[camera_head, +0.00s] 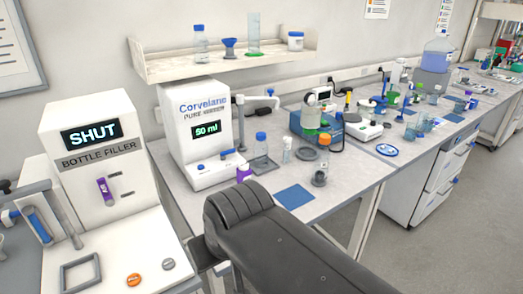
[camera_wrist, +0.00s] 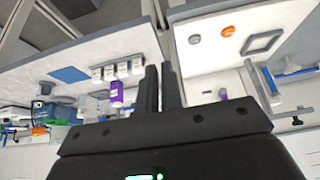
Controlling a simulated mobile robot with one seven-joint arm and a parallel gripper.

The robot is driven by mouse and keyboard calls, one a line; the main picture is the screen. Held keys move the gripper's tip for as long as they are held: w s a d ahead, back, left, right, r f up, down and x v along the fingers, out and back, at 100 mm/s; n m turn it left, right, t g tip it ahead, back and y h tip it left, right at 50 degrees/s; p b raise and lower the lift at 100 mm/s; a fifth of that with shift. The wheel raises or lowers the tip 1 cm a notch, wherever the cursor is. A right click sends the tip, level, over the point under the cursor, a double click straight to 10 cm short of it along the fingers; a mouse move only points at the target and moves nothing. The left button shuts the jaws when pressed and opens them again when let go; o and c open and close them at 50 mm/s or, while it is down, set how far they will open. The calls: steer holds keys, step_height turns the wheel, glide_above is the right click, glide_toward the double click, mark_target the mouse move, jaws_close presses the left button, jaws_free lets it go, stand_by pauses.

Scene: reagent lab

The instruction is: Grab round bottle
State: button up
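I cannot tell for sure which bottle is meant by the round bottle. A clear bottle with a blue cap (camera_head: 261,150) stands on the bench right of the white dispenser, and another blue-capped bottle (camera_head: 201,45) stands on the wall shelf.
The white bottle filler (camera_head: 105,165) reads SHUT at the left. The dispenser (camera_head: 205,135) reads 50 ml. A blue mat (camera_head: 294,197) lies bare.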

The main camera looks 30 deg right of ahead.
steer(key=o, duration=1.2)
steer(key=shift+o, duration=0.2)
steer(key=w+d+r, duration=0.2)
steer(key=w+r, duration=0.1)
steer(key=w, duration=0.3)
steer(key=w+d+r, duration=0.2)
steer(key=w+r, duration=0.2)
steer(key=w, duration=0.2)
steer(key=n+y, duration=0.1)
steer(key=n, duration=0.1)
glide_above(263, 135)
steer(key=s, duration=0.4)
step_height(263, 135, down, 6)
steer(key=shift+t, duration=0.4)
steer(key=x, duration=0.4)
steer(key=shift+f, duration=0.35)
steer(key=shift+d+x, duration=0.2)
steer(key=shift+x, duration=1.2)
steer(key=shift+d+x, duration=0.2)
steer(key=shift+x, duration=1.25)
